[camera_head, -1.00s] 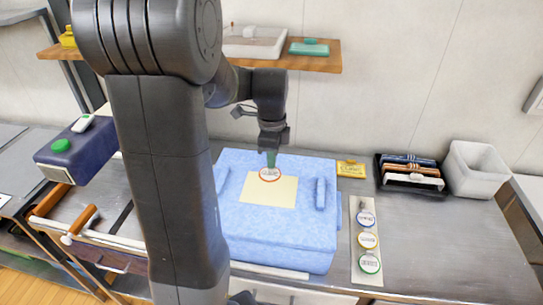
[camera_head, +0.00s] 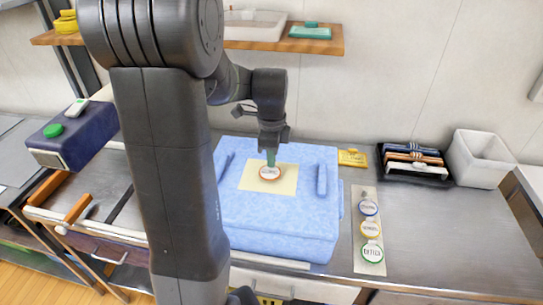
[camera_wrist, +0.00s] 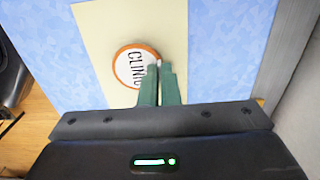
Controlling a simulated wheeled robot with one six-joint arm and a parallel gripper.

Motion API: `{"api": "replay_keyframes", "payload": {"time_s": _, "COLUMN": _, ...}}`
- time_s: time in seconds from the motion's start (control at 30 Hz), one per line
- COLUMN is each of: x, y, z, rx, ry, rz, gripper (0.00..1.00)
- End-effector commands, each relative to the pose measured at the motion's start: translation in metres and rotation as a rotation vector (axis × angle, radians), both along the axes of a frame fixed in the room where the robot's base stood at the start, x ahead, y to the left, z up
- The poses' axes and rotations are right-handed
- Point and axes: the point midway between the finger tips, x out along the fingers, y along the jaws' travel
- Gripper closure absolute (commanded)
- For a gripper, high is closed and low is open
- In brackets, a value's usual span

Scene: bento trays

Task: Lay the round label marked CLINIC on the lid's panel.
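The round CLINIC label (camera_head: 270,173), white with an orange rim, is over the pale yellow panel (camera_head: 252,184) on the blue lid (camera_head: 235,208). In the wrist view the label (camera_wrist: 127,67) lies flat over the panel (camera_wrist: 100,30), its text turned sideways. My gripper (camera_head: 271,160) points down at the label's far edge. Its green fingers (camera_wrist: 160,68) are close together at the label's edge and appear shut on it. The fingertips hide part of that edge. I cannot tell whether the label touches the panel.
A strip (camera_head: 358,237) with several round labels lies right of the lid. A yellow tag (camera_head: 352,158), a black tray (camera_head: 390,172) of cases and a white bin (camera_head: 482,160) stand beyond. A dark blue box (camera_head: 72,135) is at left. The counter's right side is clear.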

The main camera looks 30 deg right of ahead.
Motion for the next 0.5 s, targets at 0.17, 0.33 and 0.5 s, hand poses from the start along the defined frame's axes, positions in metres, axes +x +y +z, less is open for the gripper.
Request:
{"api": "replay_keyframes", "payload": {"time_s": 0.17, "x": 0.0000, "y": 0.0000, "z": 0.0000, "rx": 0.000, "ry": 0.000, "rz": 0.000, "gripper": 1.00}}
{"api": "replay_keyframes", "payload": {"time_s": 0.33, "x": 0.0001, "y": 0.0001, "z": -0.0016, "rx": 0.000, "ry": 0.000, "rz": 0.000, "gripper": 1.00}}
{"api": "replay_keyframes", "payload": {"time_s": 0.5, "x": 0.0000, "y": 0.0002, "z": -0.0050, "rx": 0.001, "ry": 0.001, "rz": 0.000, "gripper": 1.00}}
